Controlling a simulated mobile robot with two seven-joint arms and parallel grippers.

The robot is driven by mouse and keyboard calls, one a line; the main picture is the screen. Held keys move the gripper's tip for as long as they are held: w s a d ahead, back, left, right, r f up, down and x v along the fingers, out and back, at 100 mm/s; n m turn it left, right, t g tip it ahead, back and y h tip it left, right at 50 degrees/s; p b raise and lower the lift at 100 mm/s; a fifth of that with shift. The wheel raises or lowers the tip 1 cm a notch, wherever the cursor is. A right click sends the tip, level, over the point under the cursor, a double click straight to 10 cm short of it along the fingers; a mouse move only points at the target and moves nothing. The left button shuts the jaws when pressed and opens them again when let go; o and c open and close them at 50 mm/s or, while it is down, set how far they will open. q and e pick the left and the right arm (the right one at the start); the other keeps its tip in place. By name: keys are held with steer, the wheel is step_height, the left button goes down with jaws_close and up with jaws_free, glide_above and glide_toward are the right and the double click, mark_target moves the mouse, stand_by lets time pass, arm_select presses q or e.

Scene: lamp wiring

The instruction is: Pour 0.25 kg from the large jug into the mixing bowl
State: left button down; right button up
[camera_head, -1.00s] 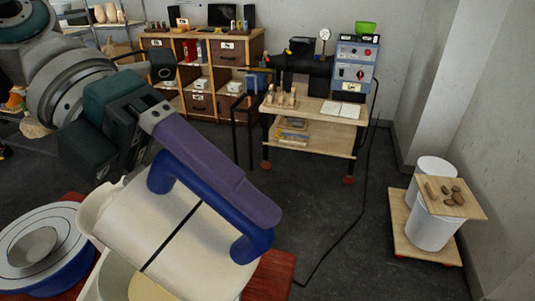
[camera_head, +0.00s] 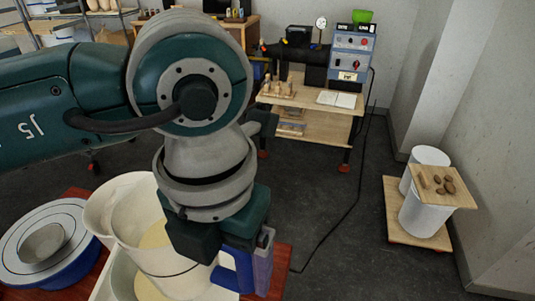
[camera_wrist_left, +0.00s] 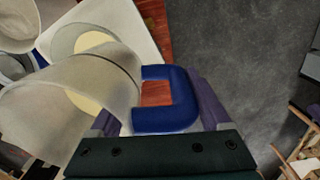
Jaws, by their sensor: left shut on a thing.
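The large jug (camera_head: 180,266) is cream with a dark line around it, a blue handle (camera_head: 238,272) and pale contents inside. It stands nearly upright, its mouth facing up; my arm hides part of it. My left gripper (camera_head: 263,262) is shut on the handle, which also shows between the fingers in the left wrist view (camera_wrist_left: 180,98). A pale round vessel with yellowish contents (camera_wrist_left: 92,42) sits beyond the jug; it may be the mixing bowl. In the head view, the jug largely hides it. My right gripper is not in view.
A wide white-and-blue round piece holding a grey bowl (camera_head: 43,243) stands left of the jug on a red-brown surface (camera_head: 268,255). A wooden cart (camera_head: 310,118) stands at the back. White buckets (camera_head: 424,217) stand on a low board at right.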

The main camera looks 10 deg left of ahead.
mark_target(225, 249)
arm_select(q)
steer(key=shift+r+p, duration=1.4)
steer(key=shift+r, duration=0.25)
steer(key=shift+f, duration=0.1)
steer(key=shift+w+a+r+m, duration=0.1)
steer(key=shift+w+r+m, duration=0.1)
steer(key=shift+m, duration=0.1)
steer(key=r+m, duration=0.1)
steer(key=m, duration=0.1)
steer(key=w+a+r+m, duration=0.1)
steer(key=r+m, duration=0.1)
steer(key=w+a+r+m, duration=0.1)
steer(key=m, duration=0.2)
steer(key=shift+r, duration=0.35)
steer(key=a+r+m, duration=0.3)
steer(key=r+m, duration=0.5)
steer(key=m, duration=0.5)
steer(key=a+r+m, duration=0.4)
steer(key=r+m, duration=0.5)
steer(key=m, duration=0.4)
steer(key=s+r+p, duration=0.2)
steer(key=r+p, duration=0.4)
steer(key=p, duration=0.1)
steer(key=s+r+p, duration=0.3)
steer(key=r+p, duration=0.3)
steer(key=p, duration=0.2)
steer(key=shift+s+d+r, duration=0.25)
steer(key=shift+s+r, duration=0.1)
steer(key=shift+r, duration=0.05)
